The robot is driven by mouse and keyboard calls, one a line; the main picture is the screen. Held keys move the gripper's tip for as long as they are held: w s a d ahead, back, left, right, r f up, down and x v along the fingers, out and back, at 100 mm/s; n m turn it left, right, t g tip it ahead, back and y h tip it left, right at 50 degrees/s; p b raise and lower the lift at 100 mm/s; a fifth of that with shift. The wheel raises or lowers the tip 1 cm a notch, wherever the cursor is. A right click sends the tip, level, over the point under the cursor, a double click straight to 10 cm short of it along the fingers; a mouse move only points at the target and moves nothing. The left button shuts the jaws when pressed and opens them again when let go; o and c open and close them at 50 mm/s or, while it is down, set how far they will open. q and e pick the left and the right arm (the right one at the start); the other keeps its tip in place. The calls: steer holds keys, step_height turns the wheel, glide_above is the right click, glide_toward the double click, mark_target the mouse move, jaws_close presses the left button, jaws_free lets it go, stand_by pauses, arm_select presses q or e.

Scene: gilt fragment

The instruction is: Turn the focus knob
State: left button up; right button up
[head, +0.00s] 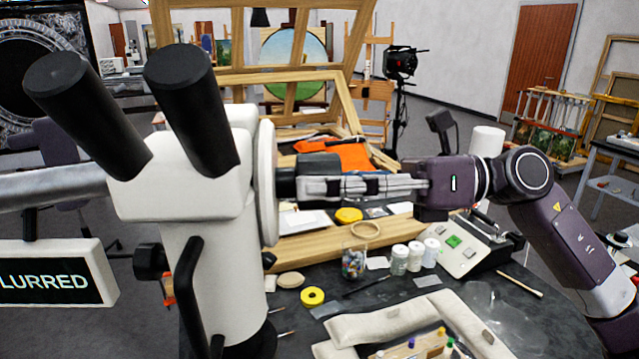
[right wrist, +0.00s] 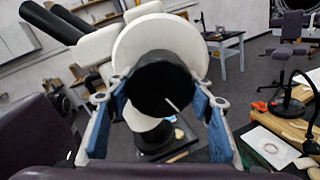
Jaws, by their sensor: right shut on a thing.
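The white microscope (head: 190,230) with two black eyepieces stands at the left of the head view. Its black focus knob (head: 318,163) sticks out to the right from a round white disc (head: 265,180). My right gripper (head: 308,187) reaches in from the right and is shut on the knob. In the right wrist view the knob's round face (right wrist: 160,85) sits between the two blue-padded fingers, with a short white mark at its lower right. A display (head: 50,282) by the microscope shows "LURRED", its left end cut off by the frame. My left gripper is not in view.
Below my right arm, the dark bench holds a jar of coloured pieces (head: 354,262), several white-capped bottles (head: 416,254), a yellow tape roll (head: 312,296) and a grey device (head: 458,244). A padded cushion (head: 400,322) lies at the front. A wooden frame (head: 270,75) stands behind.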

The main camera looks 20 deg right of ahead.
steer(key=shift+m, duration=0.8)
steer(key=o, duration=1.2)
steer(key=shift+c, duration=0.2)
steer(key=shift+d, duration=0.15)
steer(key=v, duration=1.2)
stand_by(0.5)
